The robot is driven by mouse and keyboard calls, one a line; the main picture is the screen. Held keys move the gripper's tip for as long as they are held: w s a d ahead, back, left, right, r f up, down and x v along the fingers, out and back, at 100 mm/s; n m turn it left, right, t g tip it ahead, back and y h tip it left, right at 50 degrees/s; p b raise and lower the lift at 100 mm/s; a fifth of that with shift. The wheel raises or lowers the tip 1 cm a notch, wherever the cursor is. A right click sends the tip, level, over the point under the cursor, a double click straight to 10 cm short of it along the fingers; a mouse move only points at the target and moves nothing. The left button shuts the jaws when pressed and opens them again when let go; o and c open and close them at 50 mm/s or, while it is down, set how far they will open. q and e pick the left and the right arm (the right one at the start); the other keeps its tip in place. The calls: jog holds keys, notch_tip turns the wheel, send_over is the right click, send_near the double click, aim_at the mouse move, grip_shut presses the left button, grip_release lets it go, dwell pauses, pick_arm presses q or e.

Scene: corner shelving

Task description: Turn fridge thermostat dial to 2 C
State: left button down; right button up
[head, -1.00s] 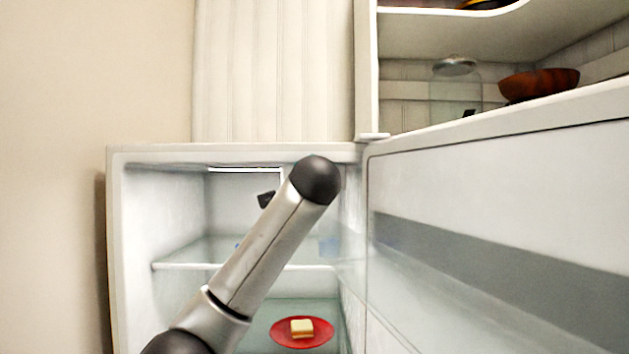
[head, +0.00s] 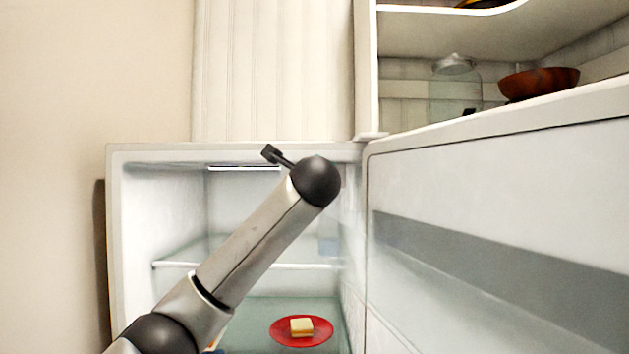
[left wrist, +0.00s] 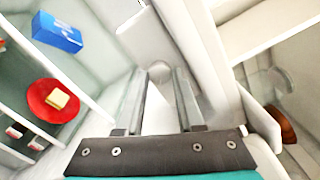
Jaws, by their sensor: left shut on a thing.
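The open fridge (head: 118,250) stands straight ahead in the head view. In the left wrist view, a small round pale dial (left wrist: 160,70) is on the fridge's inner wall. My left gripper (left wrist: 160,78) has its two fingers on either side of the dial and is shut on it. In the head view my left arm crosses the fridge opening and hides its own fingers and the dial. No dial markings can be read. My right gripper is in neither view.
The open fridge door (head: 500,200) fills the right side. A red plate (head: 300,342) with a pale block of food (head: 301,327) is on a lower shelf. A blue box (left wrist: 57,32) is inside. A wooden bowl (head: 538,84) and glass jar (head: 455,90) stand on shelving behind the door.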

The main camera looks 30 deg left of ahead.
pick_arm(q)
jog(key=m, duration=1.2)
jog(key=shift+f, duration=0.2)
jog(key=shift+a+m, duration=0.1)
jog(key=shift+m, duration=0.3)
jog(key=c, duration=0.6)
grip_release()
jog(key=shift+s, duration=0.1)
jog(key=shift+o, duration=0.2)
jog(key=shift+r, duration=0.1)
